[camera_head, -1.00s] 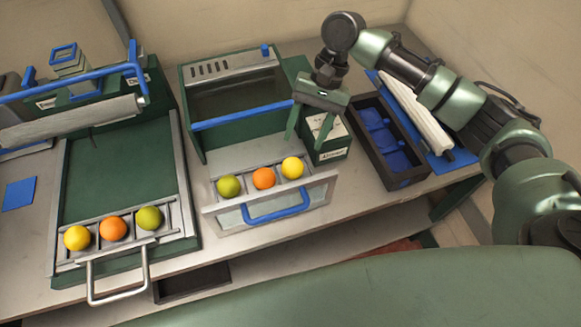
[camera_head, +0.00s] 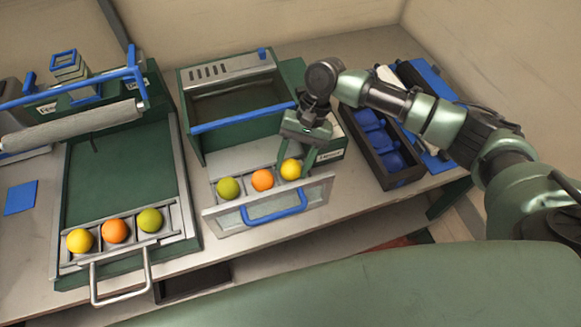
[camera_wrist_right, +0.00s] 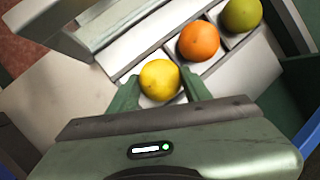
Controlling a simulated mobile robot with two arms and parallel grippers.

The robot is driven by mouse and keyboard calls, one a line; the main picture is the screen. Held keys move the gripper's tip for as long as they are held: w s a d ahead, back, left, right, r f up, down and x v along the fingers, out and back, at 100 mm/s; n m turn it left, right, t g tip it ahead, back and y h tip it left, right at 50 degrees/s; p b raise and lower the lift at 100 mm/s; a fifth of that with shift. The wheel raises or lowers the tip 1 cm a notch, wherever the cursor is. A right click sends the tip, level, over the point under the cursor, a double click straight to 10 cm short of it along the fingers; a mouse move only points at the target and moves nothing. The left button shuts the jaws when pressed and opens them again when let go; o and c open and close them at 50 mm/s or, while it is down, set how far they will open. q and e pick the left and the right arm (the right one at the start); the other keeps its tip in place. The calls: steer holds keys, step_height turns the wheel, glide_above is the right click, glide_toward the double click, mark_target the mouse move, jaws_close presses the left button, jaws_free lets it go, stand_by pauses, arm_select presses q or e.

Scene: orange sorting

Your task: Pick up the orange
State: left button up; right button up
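An orange (camera_head: 262,180) sits in the middle compartment of the pulled-out drawer tray (camera_head: 225,222) at the centre, between a green fruit (camera_head: 228,188) and a yellow fruit (camera_head: 291,169). It also shows in the right wrist view (camera_wrist_right: 199,41). Another orange (camera_head: 115,230) lies in the left tray between a yellow and a green fruit. My right gripper (camera_head: 296,158) is open above the right end of the centre tray. In the right wrist view its fingers (camera_wrist_right: 160,92) stand apart on either side of the yellow fruit (camera_wrist_right: 160,79); contact cannot be told. My left gripper is not in view.
A dark box with blue items (camera_head: 384,172) stands right of the centre machine. The centre drawer has a blue handle (camera_head: 274,212); the left tray has a metal handle (camera_head: 121,298). A blue square (camera_head: 20,196) lies on the table at far left.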

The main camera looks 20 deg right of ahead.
mark_target(293, 161)
steer(key=c, duration=0.6)
steer(key=shift+o, duration=0.2)
steer(key=shift+r, duration=0.15)
step_height(293, 161, up, 20)
steer(key=b, duration=0.1)
steer(key=shift+f, duration=0.2)
